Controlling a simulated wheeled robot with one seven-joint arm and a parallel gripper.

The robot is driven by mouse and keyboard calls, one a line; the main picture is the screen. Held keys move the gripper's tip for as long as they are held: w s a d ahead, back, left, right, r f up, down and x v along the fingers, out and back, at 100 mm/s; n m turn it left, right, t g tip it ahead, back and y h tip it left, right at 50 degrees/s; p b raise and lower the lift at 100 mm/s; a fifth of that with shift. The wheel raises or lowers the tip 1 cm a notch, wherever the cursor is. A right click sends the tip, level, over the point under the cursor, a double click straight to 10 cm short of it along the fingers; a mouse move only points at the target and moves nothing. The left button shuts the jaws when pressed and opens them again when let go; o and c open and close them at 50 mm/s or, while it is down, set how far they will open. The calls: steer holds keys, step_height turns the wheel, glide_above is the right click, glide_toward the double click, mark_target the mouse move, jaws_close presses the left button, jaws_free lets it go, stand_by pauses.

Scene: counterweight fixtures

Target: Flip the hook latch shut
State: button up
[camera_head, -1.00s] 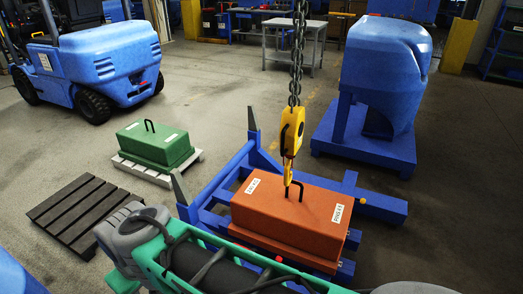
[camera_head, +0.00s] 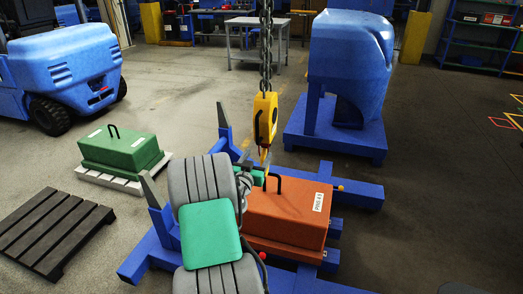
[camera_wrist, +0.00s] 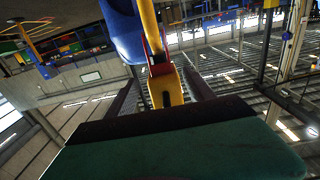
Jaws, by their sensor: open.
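The yellow crane hook (camera_head: 265,117) hangs on a chain above the orange counterweight (camera_head: 284,210). Its lower end is by the counterweight's black handle (camera_head: 279,183); I cannot tell whether it is engaged. In the wrist view the yellow hook (camera_wrist: 166,88) is straight ahead, with a thin red part (camera_wrist: 148,52), perhaps the latch, along it. The latch's position is unclear. My gripper (camera_wrist: 160,76) is open, its dark fingers on either side of the yellow hook in that picture; contact cannot be told. In the head view my arm largely hides the gripper.
The counterweight rests on a blue frame (camera_head: 352,193) with upright prongs. A green counterweight (camera_head: 120,150) on a pale pallet, a dark slatted pallet (camera_head: 50,228) and a blue forklift (camera_head: 62,68) stand left. A blue machine (camera_head: 345,60) stands behind. Floor at right is clear.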

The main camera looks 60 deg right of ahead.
mark_target(263, 145)
steer(key=d, duration=0.4)
steer(key=w+d+p, duration=0.1)
steer(key=shift+d, duration=0.4)
steer(key=shift+c, duration=0.5)
jaws_close()
